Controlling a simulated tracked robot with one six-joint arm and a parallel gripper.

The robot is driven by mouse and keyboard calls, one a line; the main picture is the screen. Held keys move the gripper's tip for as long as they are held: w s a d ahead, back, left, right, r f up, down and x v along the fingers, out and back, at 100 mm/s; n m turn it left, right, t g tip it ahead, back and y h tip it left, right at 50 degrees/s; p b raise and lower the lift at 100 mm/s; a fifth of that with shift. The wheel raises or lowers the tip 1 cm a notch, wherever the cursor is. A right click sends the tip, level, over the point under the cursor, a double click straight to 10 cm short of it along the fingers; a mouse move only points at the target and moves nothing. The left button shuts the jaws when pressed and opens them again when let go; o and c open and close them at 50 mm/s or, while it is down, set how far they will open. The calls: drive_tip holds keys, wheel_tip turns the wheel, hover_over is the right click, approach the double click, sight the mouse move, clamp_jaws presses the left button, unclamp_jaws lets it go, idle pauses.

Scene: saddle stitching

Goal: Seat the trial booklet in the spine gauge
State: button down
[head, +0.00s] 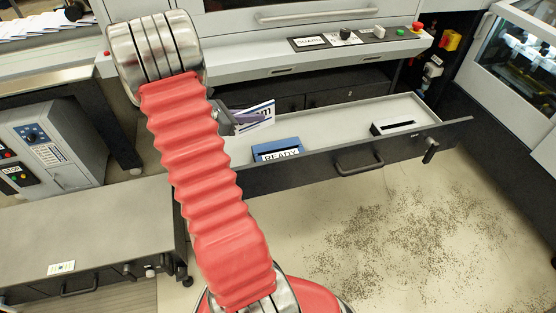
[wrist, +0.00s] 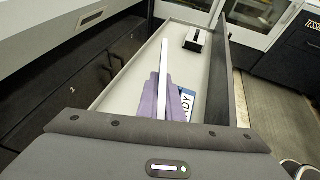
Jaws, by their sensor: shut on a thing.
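My gripper (head: 232,120) is shut on the trial booklet (head: 260,112), a thin white booklet with blue print. In the wrist view the booklet (wrist: 164,75) shows edge-on as a white strip between the purple fingers (wrist: 163,108). It is held upright over the drawer's left part. A white block with a dark slot (head: 382,131), which looks like the spine gauge, stands apart from the booklet toward the drawer's right end. It also shows at the far end in the wrist view (wrist: 192,46). My arm hides part of the gripper in the head view.
A blue block labelled READY (head: 278,147) sits near the drawer's front wall, close to the booklet; the wrist view shows it partly hidden (wrist: 187,101). The open drawer (head: 330,128) has raised walls. Its floor between the two blocks is clear. A machine panel (head: 290,50) rises behind.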

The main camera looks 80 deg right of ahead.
drive_tip(key=s+f+m+g+y, duration=0.1)
drive_tip(key=s+m+g+y, duration=0.1)
drive_tip(key=s, duration=0.6)
drive_tip(key=shift+s+d+f+m+y, duration=0.15)
drive_tip(key=shift+d+f+m+y, duration=0.2)
drive_tip(key=shift+m+y, duration=0.2)
hover_over(280, 146)
drive_tip(key=a, duration=0.2)
drive_tip(key=shift+f, duration=3.15)
drive_tip(key=shift+s, duration=0.15)
drive_tip(key=shift+f, duration=0.1)
drive_tip(key=shift+a+f, duration=0.1)
drive_tip(key=shift+f, duration=1.85)
